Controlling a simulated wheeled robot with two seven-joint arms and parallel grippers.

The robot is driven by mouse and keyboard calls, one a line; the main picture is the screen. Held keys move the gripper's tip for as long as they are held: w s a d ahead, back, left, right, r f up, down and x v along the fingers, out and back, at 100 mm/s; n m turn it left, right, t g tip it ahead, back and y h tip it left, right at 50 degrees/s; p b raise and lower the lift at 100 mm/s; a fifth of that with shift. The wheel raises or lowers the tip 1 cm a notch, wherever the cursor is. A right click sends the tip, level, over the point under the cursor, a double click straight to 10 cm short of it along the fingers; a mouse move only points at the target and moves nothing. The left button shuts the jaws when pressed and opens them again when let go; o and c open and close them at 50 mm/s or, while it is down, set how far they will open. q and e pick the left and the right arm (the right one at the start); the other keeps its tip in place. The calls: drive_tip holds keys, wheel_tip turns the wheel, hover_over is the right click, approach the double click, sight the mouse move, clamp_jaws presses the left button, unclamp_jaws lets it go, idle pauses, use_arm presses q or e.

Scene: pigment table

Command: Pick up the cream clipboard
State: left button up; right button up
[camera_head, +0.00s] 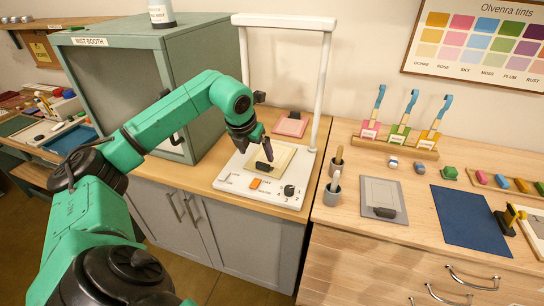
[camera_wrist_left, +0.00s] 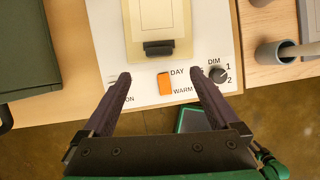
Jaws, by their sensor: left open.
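The cream clipboard (camera_head: 281,158) lies flat on a white light box (camera_head: 228,180) with a dial and an orange switch, under a white frame. Its black clip (camera_head: 263,167) faces the front edge. In the left wrist view the cream clipboard (camera_wrist_left: 184,50) is at the top centre, clip toward me, with a paler sheet on it. My left gripper (camera_head: 262,150) hangs over the clipboard in the head view and partly covers it. In the wrist view my left gripper (camera_wrist_left: 161,77) is open and empty, its fingertips short of the clip and either side of the orange switch (camera_wrist_left: 164,84). My right gripper is not seen.
A pink clipboard (camera_head: 291,124) lies behind the light box. A grey clipboard (camera_head: 378,190) lies right of it, past two small grey cups (camera_head: 332,197). A green booth (camera_head: 190,90) stands close on the left. The white frame (camera_head: 325,90) rises over the light box.

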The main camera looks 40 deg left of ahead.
sight(263, 164)
use_arm(q)
drive_tip(key=p+x, duration=0.1)
drive_tip(key=x, duration=0.3)
drive_tip(key=w+p+x, duration=0.1)
drive_tip(key=p+x, duration=0.1)
drive_tip(key=x, duration=0.2)
drive_tip(key=shift+a+r, duration=0.1)
drive_tip(key=shift+a, duration=0.05)
clamp_jaws()
